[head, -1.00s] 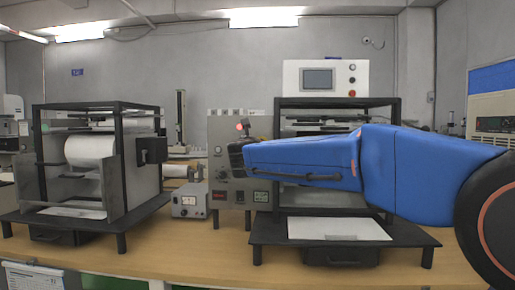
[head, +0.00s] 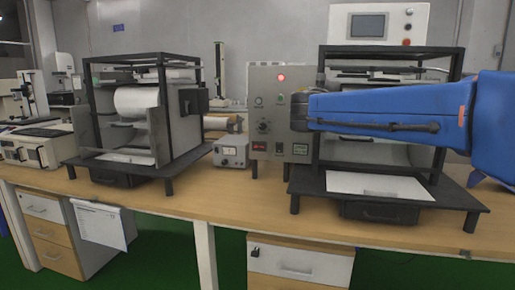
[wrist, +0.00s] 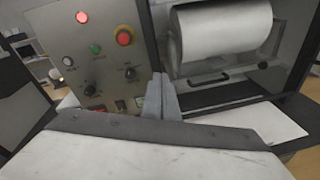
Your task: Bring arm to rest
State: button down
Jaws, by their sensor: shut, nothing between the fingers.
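My arm in its blue cover reaches in from the right edge of the head view, in front of the right-hand test rig (head: 458,140). My gripper (head: 300,108) is at its left end, before the grey control box (head: 262,168). In the wrist view the gripper fingers (wrist: 161,96) are together and hold nothing. Behind them are the control box panel (wrist: 93,48) with a lit red lamp, and a rig with a white roll (wrist: 222,35). I cannot tell the exact gap between the fingers and the panel.
A wooden bench (head: 235,205) carries the rigs. The left rig (head: 140,110) and a small grey meter box (head: 231,151) stand left of the control box. A sheet (head: 380,186) lies on the right rig's base. Drawers (head: 300,262) are below; the floor is green.

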jog(key=s+d+f+m+g+y, duration=0.1)
jog(key=s+d+f+m+g, duration=0.3)
jog(key=s+f+m, duration=0.55)
jog(key=s+d+f+m+g, duration=0.3)
jog(key=s+d+f+m, duration=0.3)
jog(key=s+f, duration=0.6)
jog(key=s+a+f+m+g+y, duration=0.1)
jog(key=s+a+f+m+y, duration=0.1)
jog(key=s+f+m, duration=0.4)
jog(key=s+a+f+m+g+y, duration=0.2)
jog(key=s+f+m, duration=0.4)
jog(key=s, duration=0.9)
notch_tip(320, 180, down, 3)
jog(key=shift+a+r+y, duration=0.1)
jog(key=shift+a+y, duration=0.6)
jog(key=shift+a, duration=0.4)
